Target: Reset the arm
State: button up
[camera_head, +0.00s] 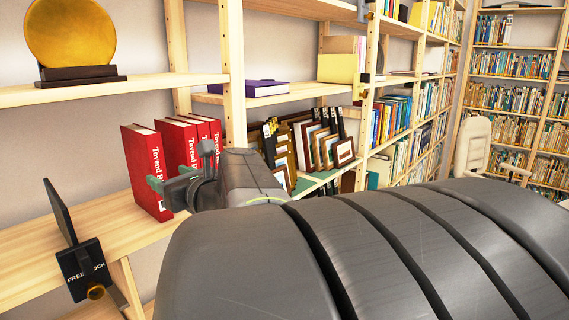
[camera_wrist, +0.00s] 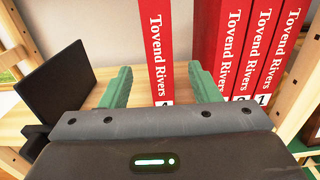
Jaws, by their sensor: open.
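My gripper (camera_head: 180,168) is open, with its two green fingers apart, in front of the red books on the wooden shelf. In the wrist view my gripper (camera_wrist: 160,88) has one red book (camera_wrist: 158,40), its spine reading "Tovend Rivers" and a 4 partly hidden, showing in the gap between the fingers. I cannot tell whether the fingers reach around it. That book also stands upright at the left in the head view (camera_head: 140,160), apart from several matching red books (camera_head: 176,140) to its right. My dark arm fills the lower right of the head view.
A black bookend (camera_head: 62,212) stands left of the books, and shows in the wrist view (camera_wrist: 62,95). Wooden uprights (camera_head: 233,80) and an upper shelf (camera_head: 120,88) with a gold disc (camera_head: 72,32) are close by. Framed prints (camera_head: 325,150) stand farther right.

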jog(key=p+x, duration=0.1)
jog(key=x, duration=0.9)
jog(key=shift+w+a+r+p, duration=0.2)
jog(key=shift+w+r+p, duration=0.1)
jog(key=shift+r+p, duration=0.5)
jog(key=p+v, duration=0.2)
jog(key=v, duration=1.3)
jog(key=shift+s+f, duration=0.2)
jog(key=shift+s, duration=0.05)
jog(key=shift+d, duration=0.15)
